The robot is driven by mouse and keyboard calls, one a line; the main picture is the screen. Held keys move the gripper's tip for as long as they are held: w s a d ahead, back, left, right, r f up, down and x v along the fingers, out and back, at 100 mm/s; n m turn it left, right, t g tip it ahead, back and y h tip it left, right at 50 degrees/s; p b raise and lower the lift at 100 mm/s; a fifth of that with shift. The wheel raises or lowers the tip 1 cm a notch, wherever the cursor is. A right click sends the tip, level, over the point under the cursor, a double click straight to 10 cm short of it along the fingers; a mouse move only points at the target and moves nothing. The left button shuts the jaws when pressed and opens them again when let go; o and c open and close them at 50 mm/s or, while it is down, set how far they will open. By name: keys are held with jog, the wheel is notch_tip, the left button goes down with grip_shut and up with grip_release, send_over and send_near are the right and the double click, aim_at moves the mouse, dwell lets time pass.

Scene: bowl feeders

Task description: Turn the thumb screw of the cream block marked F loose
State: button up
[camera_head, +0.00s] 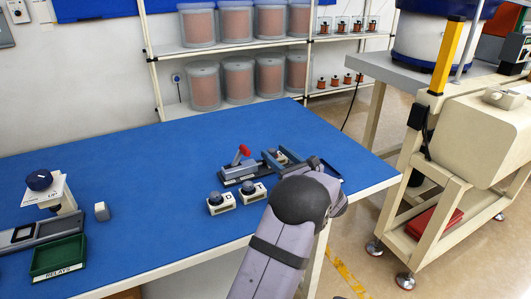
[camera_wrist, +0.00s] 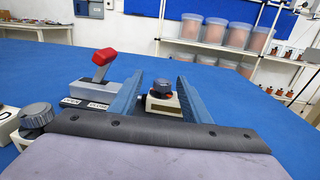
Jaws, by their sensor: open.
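A cream block (camera_wrist: 164,105) with a dark thumb screw (camera_wrist: 162,85) on top stands between the two blue-grey fingers of my gripper (camera_wrist: 158,78) in the wrist view. The screw has a red mark. No letter is readable on this block. My gripper is open, with a gap between each finger and the screw. In the head view my gripper (camera_head: 277,157) reaches over the right part of the blue table, and its arm hides most of this block. Two other cream blocks with dark knobs (camera_head: 221,204) (camera_head: 252,193) stand left of my arm.
A grey toggle clamp (camera_head: 238,170) with a red handle stands just left of my gripper. A dark blue tray (camera_head: 327,170) lies to its right. A green relay bin (camera_head: 58,258) and a dial stand (camera_head: 40,182) are at the far left. The table's middle is clear.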

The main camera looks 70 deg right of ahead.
jog(key=shift+s+d+f, duration=0.2)
jog(key=shift+d+f, duration=0.1)
jog(key=shift+f, duration=0.1)
jog(key=shift+x, duration=3.65)
jog(key=c, duration=1)
